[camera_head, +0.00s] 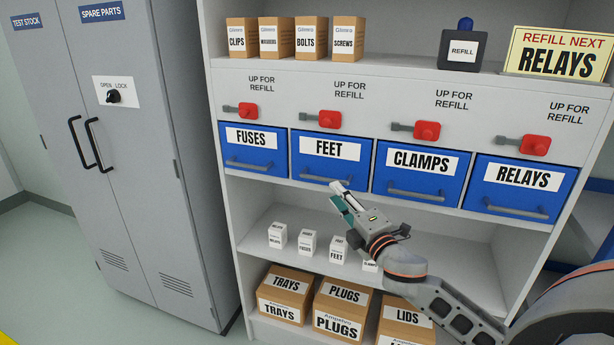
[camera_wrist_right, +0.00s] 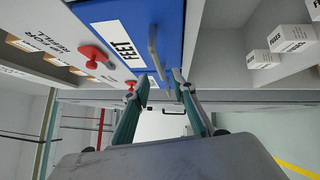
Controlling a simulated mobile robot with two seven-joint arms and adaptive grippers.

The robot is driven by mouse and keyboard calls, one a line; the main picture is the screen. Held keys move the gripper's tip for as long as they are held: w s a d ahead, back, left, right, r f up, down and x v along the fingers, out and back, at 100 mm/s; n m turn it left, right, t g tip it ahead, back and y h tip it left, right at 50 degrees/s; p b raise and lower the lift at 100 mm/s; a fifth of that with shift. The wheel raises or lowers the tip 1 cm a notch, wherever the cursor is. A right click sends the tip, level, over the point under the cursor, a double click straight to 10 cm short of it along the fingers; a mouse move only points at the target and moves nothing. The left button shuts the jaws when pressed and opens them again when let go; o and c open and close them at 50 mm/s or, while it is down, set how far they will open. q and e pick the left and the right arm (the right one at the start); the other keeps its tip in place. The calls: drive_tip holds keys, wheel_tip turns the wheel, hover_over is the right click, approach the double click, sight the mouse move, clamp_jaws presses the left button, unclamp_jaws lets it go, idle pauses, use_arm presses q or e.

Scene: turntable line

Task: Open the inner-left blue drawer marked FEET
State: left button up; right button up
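The blue FEET drawer (camera_head: 330,157) is shut, second from the left in the row, with a grey bar handle (camera_head: 316,179) along its lower front. In the right wrist view the drawer (camera_wrist_right: 128,22) appears turned on its side, with its handle (camera_wrist_right: 155,52) just ahead of the fingers. My right gripper (camera_head: 340,190) is below and in front of the FEET drawer, near the right end of its handle. Its fingers (camera_wrist_right: 161,80) are apart, and the handle's near end shows between the tips in that view; I cannot tell whether they touch. My left gripper is not in view.
The FUSES (camera_head: 254,155), CLAMPS (camera_head: 415,178) and RELAYS (camera_head: 520,193) drawers flank it, all shut. Red latches (camera_head: 328,119) sit above the drawers. Small white boxes (camera_head: 308,242) stand on the shelf below. A grey cabinet (camera_head: 140,190) stands at left.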

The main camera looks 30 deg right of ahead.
sight(325, 180)
drive_tip(key=shift+w+d+r, duration=0.15)
drive_tip(key=shift+w+r, duration=0.1)
drive_tip(key=shift+w, duration=0.25)
drive_tip(key=shift+w+d+r, duration=0.1)
drive_tip(key=shift+w+r, duration=0.1)
drive_tip(key=shift+w, duration=1.45)
drive_tip(key=shift+w+d+r, duration=0.1)
drive_tip(key=shift+w+r, duration=0.05)
drive_tip(key=shift+w, duration=1.5)
clamp_jaws()
